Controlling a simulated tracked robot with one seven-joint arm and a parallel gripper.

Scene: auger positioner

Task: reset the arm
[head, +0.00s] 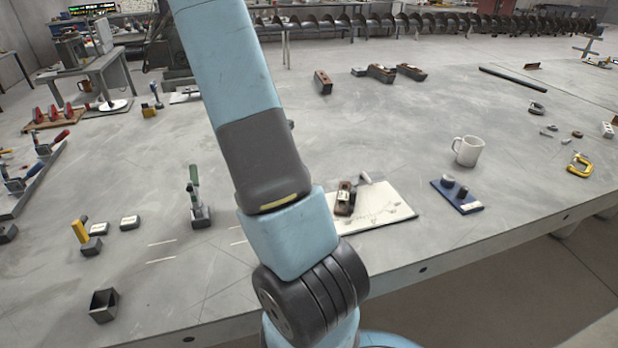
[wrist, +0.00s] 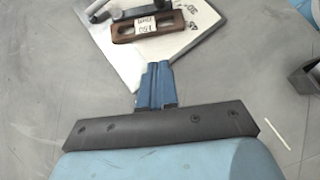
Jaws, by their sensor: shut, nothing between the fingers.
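My gripper (wrist: 157,72) shows in the wrist view as two blue fingers pressed together with nothing between them. It hangs over the grey table, and its tips overlap the near edge of a white marked board (wrist: 125,60) in that view. I cannot tell the height above the table. In the head view my blue and dark grey arm runs from bottom centre to top, and its gripper is not visible there. The white board (head: 385,215) lies beside the arm near the table's front edge. A brown wooden tool (head: 344,200) lies on the board; it also shows in the wrist view (wrist: 125,37) with a label.
Left are a toggle clamp (head: 199,200), a yellow-handled tool (head: 82,232) and a square tube (head: 103,305). Wooden blocks (head: 381,73) lie farther back. The table middle is mostly clear.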

